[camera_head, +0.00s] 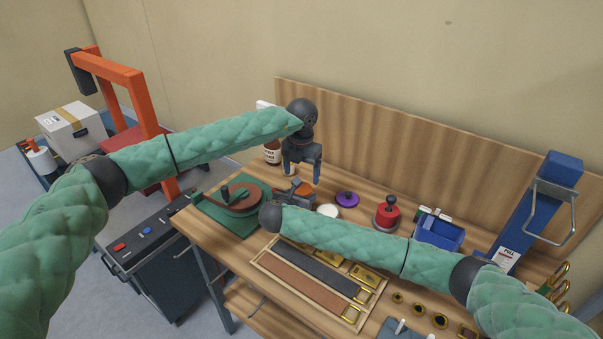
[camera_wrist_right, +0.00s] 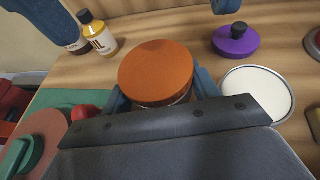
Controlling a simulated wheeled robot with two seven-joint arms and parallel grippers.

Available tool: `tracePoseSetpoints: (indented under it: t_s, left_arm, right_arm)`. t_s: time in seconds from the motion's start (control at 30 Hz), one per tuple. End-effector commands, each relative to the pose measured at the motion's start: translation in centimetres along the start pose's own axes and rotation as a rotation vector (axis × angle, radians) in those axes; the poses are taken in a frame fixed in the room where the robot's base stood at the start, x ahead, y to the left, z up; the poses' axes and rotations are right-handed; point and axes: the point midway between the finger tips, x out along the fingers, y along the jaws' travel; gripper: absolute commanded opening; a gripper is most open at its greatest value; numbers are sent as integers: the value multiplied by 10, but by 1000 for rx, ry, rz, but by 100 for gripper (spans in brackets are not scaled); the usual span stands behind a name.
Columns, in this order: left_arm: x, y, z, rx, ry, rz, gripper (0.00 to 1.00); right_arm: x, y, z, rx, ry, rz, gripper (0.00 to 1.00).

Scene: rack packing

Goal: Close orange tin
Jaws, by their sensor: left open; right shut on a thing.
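The orange tin (camera_wrist_right: 155,70) stands on the wooden bench with a flat orange top and a narrow metal band below it. In the head view the orange tin (camera_head: 306,187) is partly hidden by my grippers. My right gripper (camera_wrist_right: 161,93) is shut on it from the near side, one finger on each side; I cannot tell whether they grip lid or body. My left gripper (camera_head: 303,174) is open above and behind the tin, apart from it. Its finger ends show at the top of the right wrist view.
An open pale-filled tin (camera_wrist_right: 258,92) and a purple knobbed lid (camera_wrist_right: 236,40) are right of the orange tin. Bottles (camera_wrist_right: 98,32) stand behind left. A green mat (camera_head: 210,208) lies left, a belt tray (camera_head: 345,312) in front, a blue bin (camera_head: 440,236) right.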

Motion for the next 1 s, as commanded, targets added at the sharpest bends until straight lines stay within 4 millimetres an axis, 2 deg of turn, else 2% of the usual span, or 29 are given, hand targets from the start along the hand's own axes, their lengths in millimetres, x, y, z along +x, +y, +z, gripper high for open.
tracePoseSetpoints:
  t_s: [0.4,0.8,1.0]
  left_arm:
    - [-33,0,0,-256,-1,0,80]
    - [-34,0,0,-277,0,-1,80]
    - [-26,0,0,-276,1,0,80]
  right_arm:
    - [0,0,-1,0,1,0,0]
    - [0,0,-1,0,1,0,0]
    - [0,0,-1,0,1,0,0]
